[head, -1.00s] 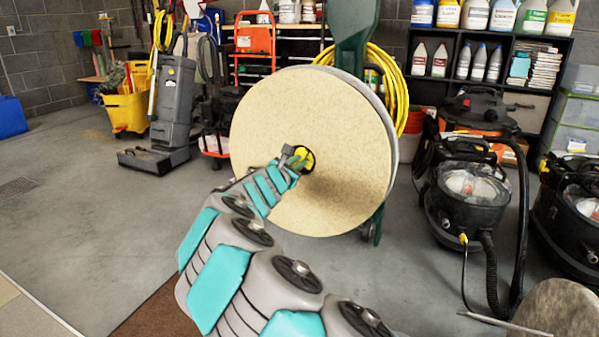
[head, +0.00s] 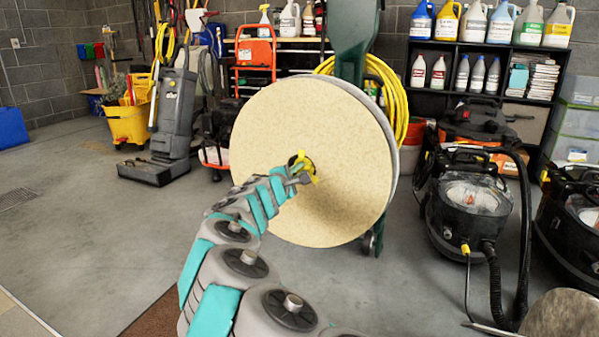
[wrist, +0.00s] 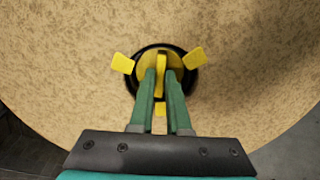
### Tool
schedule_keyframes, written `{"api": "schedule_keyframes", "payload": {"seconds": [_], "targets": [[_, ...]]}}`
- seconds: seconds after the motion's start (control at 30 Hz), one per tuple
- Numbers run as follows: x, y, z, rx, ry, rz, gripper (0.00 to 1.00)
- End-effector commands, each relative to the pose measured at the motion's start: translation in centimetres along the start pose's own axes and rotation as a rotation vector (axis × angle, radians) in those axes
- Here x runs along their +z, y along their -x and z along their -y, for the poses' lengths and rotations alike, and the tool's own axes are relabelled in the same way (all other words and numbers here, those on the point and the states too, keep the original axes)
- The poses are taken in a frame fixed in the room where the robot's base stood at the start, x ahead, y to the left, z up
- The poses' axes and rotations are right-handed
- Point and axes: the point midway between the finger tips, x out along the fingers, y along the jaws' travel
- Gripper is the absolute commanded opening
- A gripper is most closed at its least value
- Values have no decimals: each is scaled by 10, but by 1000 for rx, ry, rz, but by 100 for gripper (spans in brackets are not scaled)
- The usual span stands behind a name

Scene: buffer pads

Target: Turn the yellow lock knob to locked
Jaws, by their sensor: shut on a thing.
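The yellow lock knob (wrist: 162,72) sits in a dark round hub at the centre of the tan buffer pad (head: 270,130). The pad also fills most of the wrist view (wrist: 60,75). My gripper (wrist: 161,78) is shut on the knob's upright middle bar, with one green finger on each side. Yellow tabs stick out around the hub at upper left, upper right and bottom. In the head view the knob (head: 302,158) is partly hidden by my gripper (head: 298,172), which reaches it from the lower left.
The pad is on a green buffing machine (head: 354,40) with a coiled yellow cord (head: 395,90). Black vacuums (head: 465,200) stand at right. A grey floor machine (head: 173,115) and yellow bucket (head: 128,122) stand at left. The floor at left is clear.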

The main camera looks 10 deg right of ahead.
Motion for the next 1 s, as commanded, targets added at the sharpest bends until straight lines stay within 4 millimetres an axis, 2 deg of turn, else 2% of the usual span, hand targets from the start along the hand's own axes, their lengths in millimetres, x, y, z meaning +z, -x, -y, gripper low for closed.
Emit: {"api": "schedule_keyframes", "payload": {"seconds": [0.3,0.6,0.87,0.9,1.0], "targets": [[0,0,0,1,-28,-1,0],[0,0,0,0,-371,1,0],[0,0,0,-1,-415,0,0],[0,0,0,-1,-414,0,17],[0,0,0,-1,-413,0,29]]}}
